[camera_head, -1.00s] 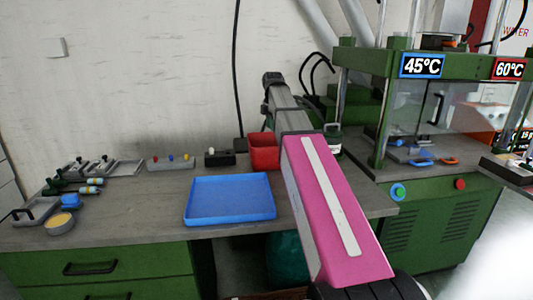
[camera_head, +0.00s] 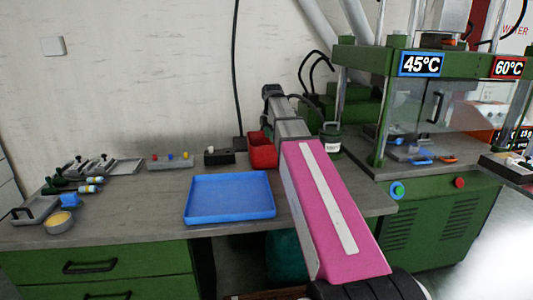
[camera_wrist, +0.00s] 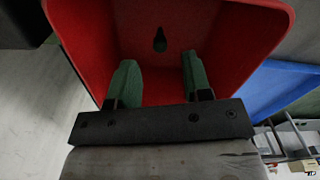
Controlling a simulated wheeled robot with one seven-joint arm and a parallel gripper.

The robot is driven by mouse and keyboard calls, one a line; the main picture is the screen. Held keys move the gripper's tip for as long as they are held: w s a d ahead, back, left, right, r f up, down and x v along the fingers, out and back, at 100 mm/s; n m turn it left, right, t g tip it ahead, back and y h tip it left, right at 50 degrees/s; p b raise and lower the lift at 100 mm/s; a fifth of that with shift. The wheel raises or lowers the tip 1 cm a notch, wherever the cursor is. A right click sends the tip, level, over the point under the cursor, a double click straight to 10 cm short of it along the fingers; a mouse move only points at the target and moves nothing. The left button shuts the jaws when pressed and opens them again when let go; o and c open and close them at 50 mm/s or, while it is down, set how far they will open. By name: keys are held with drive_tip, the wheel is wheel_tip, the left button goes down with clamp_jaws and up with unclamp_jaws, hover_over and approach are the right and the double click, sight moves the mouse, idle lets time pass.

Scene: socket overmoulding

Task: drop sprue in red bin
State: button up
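The red bin (camera_head: 262,154) stands at the back of the bench, behind the blue tray, and looks slightly turned or tilted. In the wrist view its red inside (camera_wrist: 85,40) fills most of the picture. My gripper (camera_wrist: 160,80) is at the bin's mouth, with its two green fingers apart and nothing between them. A small dark keyhole-shaped spot (camera_wrist: 160,40) shows on the bin's inner surface; I cannot tell whether it is a hole or an object. I can make out no sprue for certain. My arm hides part of the area beside the bin in the head view.
The blue tray (camera_head: 230,199) lies empty in front of the bin. A dark box (camera_head: 219,157) and a grey block with coloured knobs (camera_head: 170,162) stand to the left.

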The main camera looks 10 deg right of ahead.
drive_tip(key=shift+r, duration=0.1)
wheel_tip(320, 180, up, 11)
drive_tip(key=shift+f, duration=0.2)
idle(0.5)
